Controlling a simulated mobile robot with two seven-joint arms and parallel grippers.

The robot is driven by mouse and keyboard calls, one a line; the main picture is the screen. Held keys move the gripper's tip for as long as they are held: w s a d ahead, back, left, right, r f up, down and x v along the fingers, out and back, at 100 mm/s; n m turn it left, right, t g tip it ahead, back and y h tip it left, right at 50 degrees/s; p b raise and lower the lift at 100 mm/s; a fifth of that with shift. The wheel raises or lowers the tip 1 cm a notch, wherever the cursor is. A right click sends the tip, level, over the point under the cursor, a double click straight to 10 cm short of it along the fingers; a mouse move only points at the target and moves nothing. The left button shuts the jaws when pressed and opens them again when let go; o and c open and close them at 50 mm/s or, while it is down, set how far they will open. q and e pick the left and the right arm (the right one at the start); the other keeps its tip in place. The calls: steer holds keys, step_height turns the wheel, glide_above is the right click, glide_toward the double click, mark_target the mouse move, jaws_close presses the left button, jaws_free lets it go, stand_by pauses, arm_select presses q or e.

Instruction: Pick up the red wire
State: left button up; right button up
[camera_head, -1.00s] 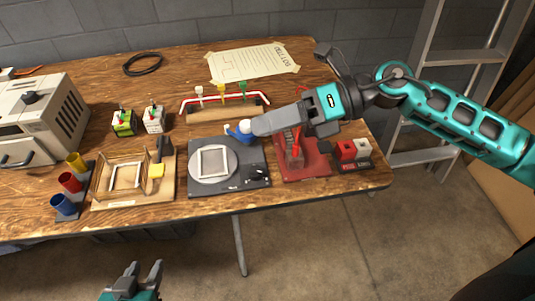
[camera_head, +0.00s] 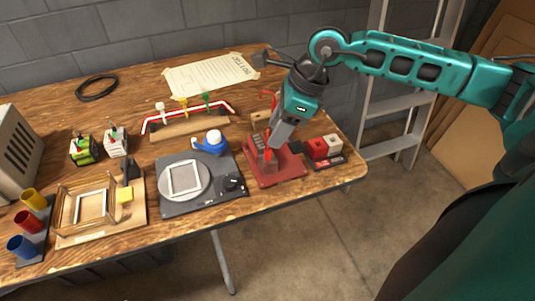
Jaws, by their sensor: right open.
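A thin red strip that looks like a wire, with white parts near its ends, (camera_head: 187,115) runs along a wooden block with white, yellow and green pegs. Another small red piece (camera_head: 275,98) shows behind my right gripper, and it may also be a red wire. My right gripper (camera_head: 275,143) points down over the red stand (camera_head: 288,169), close above its upright fixture, and partly hides it. Its jaws are open, and I see nothing held between them. A red part (camera_head: 268,156) shows inside that fixture. My left gripper is out of view.
A wooden frame tray (camera_head: 130,222) is farther left.

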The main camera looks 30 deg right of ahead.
mark_target(269, 148)
steer(key=x, duration=0.5)
steer(key=shift+s+f, duration=0.2)
steer(key=shift+f, duration=0.05)
jaws_close()
